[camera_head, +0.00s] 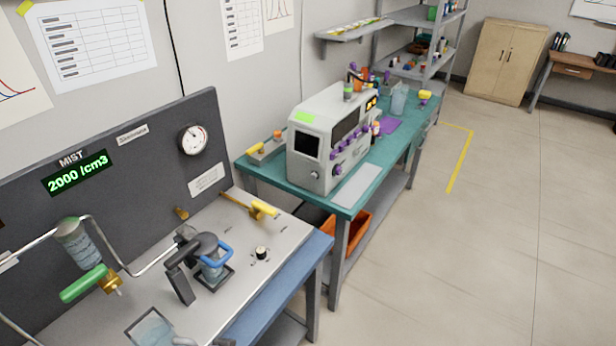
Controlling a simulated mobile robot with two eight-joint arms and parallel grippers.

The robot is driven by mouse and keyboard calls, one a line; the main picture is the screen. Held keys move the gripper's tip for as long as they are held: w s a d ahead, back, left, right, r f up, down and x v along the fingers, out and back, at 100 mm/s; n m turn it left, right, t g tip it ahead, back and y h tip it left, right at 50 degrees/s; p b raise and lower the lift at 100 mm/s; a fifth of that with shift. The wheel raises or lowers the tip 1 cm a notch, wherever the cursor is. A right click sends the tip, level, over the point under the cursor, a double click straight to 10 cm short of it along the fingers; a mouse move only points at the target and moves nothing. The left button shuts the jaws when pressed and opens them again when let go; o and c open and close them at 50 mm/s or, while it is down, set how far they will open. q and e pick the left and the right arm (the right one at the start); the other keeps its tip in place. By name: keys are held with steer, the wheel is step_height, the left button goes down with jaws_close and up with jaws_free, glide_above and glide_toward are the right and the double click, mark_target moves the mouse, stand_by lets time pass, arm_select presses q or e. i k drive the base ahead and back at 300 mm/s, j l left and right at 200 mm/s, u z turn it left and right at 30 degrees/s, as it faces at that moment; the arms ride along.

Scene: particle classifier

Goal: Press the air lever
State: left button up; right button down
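No lever carries a readable "air" label, so I cannot tell which one is the air lever. A lever with a yellow grip (264,210) lies low at the right of the near bench top, on a thin brass rod. A green handle (84,284) with a brass fitting is at the left, below a clear cylinder (76,243). Another yellow grip (255,149) sits on the teal bench behind. Neither of my grippers shows clearly in this view.
The near bench (290,235) holds a dark clamp stand with a blue-handled vessel (215,262) and a small black knob (262,253). A dark panel (150,165) behind reads MIST 2000 /cm3 and carries a gauge (193,139). A white machine (325,140) stands on the teal bench. Floor at right is clear.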

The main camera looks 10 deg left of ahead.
mark_target(257, 205)
steer(key=i+u, duration=0.35)
steer(key=i+l+u, duration=0.2)
steer(key=u, duration=0.2)
steer(key=i+l+u, duration=0.35)
steer(key=u, duration=0.3)
steer(key=i, duration=0.05)
